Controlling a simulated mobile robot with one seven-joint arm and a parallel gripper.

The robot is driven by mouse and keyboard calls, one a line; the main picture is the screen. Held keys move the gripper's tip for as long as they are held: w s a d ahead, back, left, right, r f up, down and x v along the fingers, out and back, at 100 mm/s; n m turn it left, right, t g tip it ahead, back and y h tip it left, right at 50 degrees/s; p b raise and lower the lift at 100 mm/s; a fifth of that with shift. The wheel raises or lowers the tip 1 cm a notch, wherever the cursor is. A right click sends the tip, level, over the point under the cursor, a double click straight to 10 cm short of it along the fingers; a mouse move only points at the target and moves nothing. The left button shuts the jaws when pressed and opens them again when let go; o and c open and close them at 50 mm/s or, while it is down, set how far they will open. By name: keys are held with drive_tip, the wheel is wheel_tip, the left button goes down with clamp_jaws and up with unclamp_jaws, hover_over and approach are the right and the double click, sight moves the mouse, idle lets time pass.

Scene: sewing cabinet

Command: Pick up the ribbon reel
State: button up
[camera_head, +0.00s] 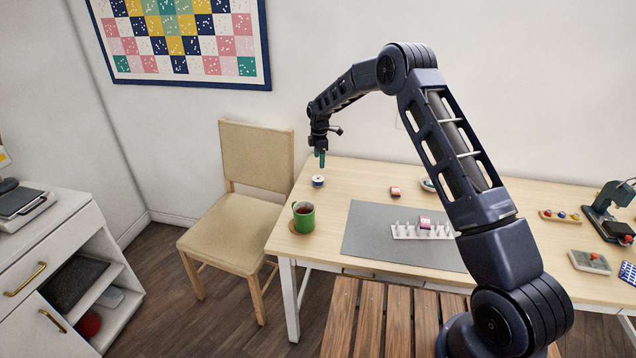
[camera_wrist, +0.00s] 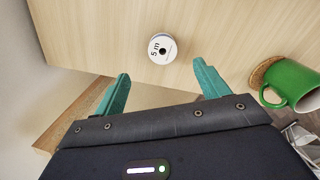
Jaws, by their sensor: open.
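The ribbon reel (camera_head: 318,181) is a small white-topped round reel with a dark side, near the left end of the wooden table. In the wrist view the reel (camera_wrist: 162,48) shows its white top with "5 m" printed on it and a dark centre hole. My gripper (camera_head: 320,158) is above the table over the reel, pointing down, and does not touch it. In the wrist view my gripper's teal fingers (camera_wrist: 164,84) are apart with nothing between them, and the reel lies just beyond the fingertips, roughly midway between them.
A green mug (camera_head: 304,216) of dark drink stands on a cork coaster (camera_wrist: 260,72) near the reel. A grey mat (camera_head: 372,236) holds a white pegged rack (camera_head: 408,233). A small red-and-white item (camera_head: 395,192) lies to the right. A chair (camera_head: 235,240) stands by the table's left edge.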

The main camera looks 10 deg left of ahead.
hover_over(318, 176)
drive_tip(key=s, duration=0.1)
drive_tip(key=f, duration=0.4)
drive_tip(key=shift+s+d+f, duration=0.1)
drive_tip(key=shift+d+f, duration=0.05)
drive_tip(key=shift+d, duration=0.2)
drive_tip(key=shift+s+a+f, duration=0.1)
drive_tip(key=shift+s+f, duration=0.05)
drive_tip(key=shift+f, duration=1.2)
drive_tip(key=shift+s+a+f, duration=0.1)
drive_tip(key=shift+f, duration=1.2)
drive_tip(key=c, duration=1)
drive_tip(key=shift+c, duration=0.2)
drive_tip(key=shift+r, duration=0.1)
wheel_tip(318, 176, up, 20)
